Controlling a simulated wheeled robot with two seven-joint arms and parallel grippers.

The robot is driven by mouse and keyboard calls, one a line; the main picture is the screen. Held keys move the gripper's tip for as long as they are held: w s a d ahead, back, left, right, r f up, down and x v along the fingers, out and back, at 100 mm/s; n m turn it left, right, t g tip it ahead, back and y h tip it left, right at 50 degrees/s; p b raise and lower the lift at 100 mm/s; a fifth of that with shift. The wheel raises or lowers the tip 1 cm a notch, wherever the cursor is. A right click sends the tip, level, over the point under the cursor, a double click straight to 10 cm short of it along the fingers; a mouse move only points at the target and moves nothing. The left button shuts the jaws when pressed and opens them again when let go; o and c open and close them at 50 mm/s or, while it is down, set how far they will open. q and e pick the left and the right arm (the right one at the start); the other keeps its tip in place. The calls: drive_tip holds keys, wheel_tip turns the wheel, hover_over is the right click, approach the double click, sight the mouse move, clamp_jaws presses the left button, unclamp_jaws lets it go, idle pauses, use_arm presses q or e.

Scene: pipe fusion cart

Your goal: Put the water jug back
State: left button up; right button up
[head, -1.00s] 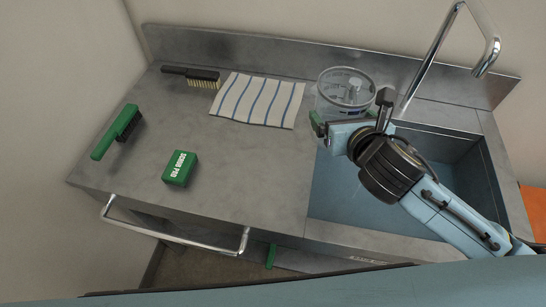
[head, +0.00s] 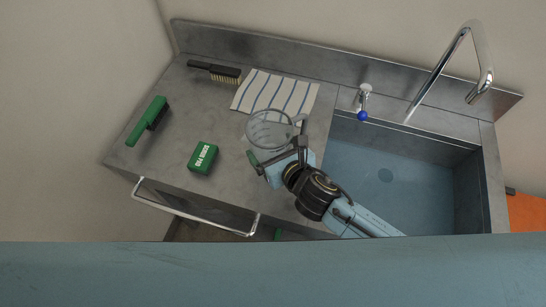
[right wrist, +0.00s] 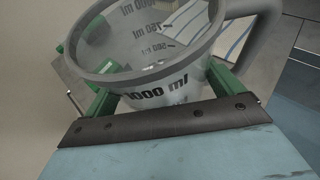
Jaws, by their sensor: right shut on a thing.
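The water jug (head: 268,130) is a clear round jug with a grey rim and handle. In the right wrist view the jug (right wrist: 150,60) shows "1000 ml" markings and sits between the green-edged fingers. My right gripper (head: 275,156) is shut on the jug, at the front edge of the striped cloth (head: 284,93), left of the sink. I cannot tell whether the jug touches the counter. Its inside looks clear; I cannot tell whether it holds water. My left gripper is not in view.
The sink (head: 400,180) with its tall faucet (head: 480,70) and a blue-tipped tap (head: 363,105) lies to the right.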

drive_tip(key=shift+f+b, duration=0.5)
drive_tip(key=shift+f, duration=1.5)
drive_tip(key=shift+f, duration=0.1)
drive_tip(key=o, duration=1.5)
drive_tip(key=shift+f, duration=0.1)
drive_tip(key=shift+o, duration=0.2)
drive_tip(key=shift+r, duration=0.2)
drive_tip(key=v, duration=1.2)
drive_tip(key=shift+p, duration=0.45)
drive_tip(key=shift+f, duration=0.1)
